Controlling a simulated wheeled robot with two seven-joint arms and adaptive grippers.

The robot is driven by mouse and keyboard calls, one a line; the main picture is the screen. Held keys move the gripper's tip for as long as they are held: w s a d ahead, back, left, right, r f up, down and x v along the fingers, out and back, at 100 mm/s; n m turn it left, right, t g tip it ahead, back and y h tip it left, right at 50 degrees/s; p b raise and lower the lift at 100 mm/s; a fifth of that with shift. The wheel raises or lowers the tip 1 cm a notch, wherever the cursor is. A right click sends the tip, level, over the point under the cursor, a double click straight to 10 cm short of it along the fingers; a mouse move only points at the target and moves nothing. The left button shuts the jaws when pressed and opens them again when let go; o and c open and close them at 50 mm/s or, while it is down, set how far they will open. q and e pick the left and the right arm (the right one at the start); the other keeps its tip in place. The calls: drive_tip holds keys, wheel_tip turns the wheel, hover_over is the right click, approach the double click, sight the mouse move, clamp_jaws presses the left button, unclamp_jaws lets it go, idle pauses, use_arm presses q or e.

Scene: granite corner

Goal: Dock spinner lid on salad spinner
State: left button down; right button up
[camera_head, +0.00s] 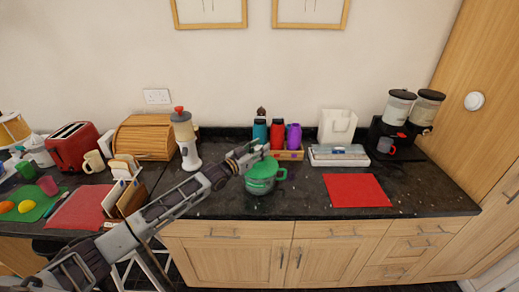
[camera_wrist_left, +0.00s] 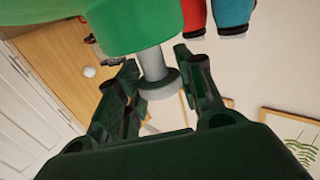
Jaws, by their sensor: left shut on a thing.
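At this size I cannot tell whether the lid is seated or just above the rim. My left gripper (camera_head: 252,153) is over the lid, coming in from the left. In the left wrist view, which is turned upside down, the green lid (camera_wrist_left: 90,28) fills the top, and its grey knob (camera_wrist_left: 153,72) is between the fingers of my left gripper (camera_wrist_left: 160,88), shut on it. My right gripper is out of view.
Several coloured bottles (camera_head: 277,133) stand in a wooden tray behind the spinner. A red mat (camera_head: 357,190) lies to its right, with a white-and-blue box (camera_head: 340,155) behind. A white dispenser (camera_head: 186,142) and wooden bread box (camera_head: 146,138) stand left. Counter around the spinner is mostly clear.

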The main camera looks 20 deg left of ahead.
use_arm(q)
drive_tip(key=shift+f, duration=0.4)
drive_tip(key=c, duration=1.2)
unclamp_jaws()
drive_tip(key=shift+s, duration=0.1)
drive_tip(key=p+v, duration=0.5)
drive_tip(key=v, duration=0.5)
drive_tip(key=shift+s+a, duration=0.25)
drive_tip(key=shift+s, duration=0.1)
idle(0.9)
